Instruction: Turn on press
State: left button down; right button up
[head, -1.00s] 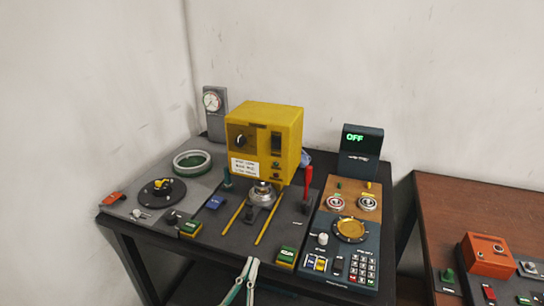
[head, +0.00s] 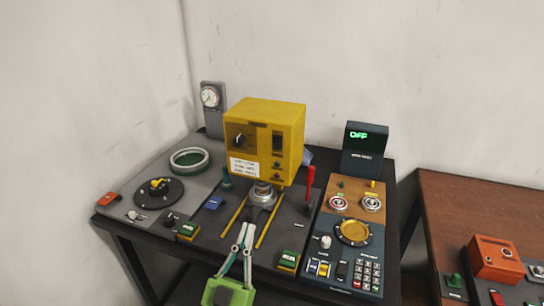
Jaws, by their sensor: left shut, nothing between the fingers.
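The yellow press (head: 265,115) stands near the middle of the dark table, with a dial and a dark slot on its front and a small label below them. A metal die (head: 263,196) sits under it between two yellow rails. A red-handled lever (head: 311,177) stands upright at its right. Green buttons on yellow-edged boxes sit at the front left (head: 188,231) and front right (head: 288,260). My left gripper (head: 247,228) is shut and empty, its fingers over the table's front part between the rails. My right gripper is not in view.
A control panel with a keypad (head: 367,272) and a gold dish (head: 352,232) is at the right; its display (head: 363,144) reads OFF. A green ring (head: 190,159), a black disc (head: 155,190) and a gauge (head: 211,97) are at the left. A brown table (head: 455,215) stands right.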

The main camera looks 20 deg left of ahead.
pick_arm(q)
jog(key=x, duration=0.6)
jog(key=w+f+x, duration=0.1)
jog(key=x, duration=0.5)
jog(key=f+x, duration=0.1)
jog(key=x, duration=0.6)
jog(key=shift+w, duration=0.35)
jog(key=shift+w+r, duration=0.15)
jog(key=shift+w, duration=0.25)
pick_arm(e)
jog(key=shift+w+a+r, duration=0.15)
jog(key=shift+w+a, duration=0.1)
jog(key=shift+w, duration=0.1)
pick_arm(q)
jog(key=shift+w+f+b, duration=0.4)
jog(key=shift+w+b, duration=0.1)
jog(key=shift+b, duration=0.55)
jog(key=shift+r+p, duration=0.2)
jog(key=shift+p, duration=0.15)
jog(key=shift+s, duration=0.1)
send_near(276, 148)
jog(key=shift+f, duration=0.1)
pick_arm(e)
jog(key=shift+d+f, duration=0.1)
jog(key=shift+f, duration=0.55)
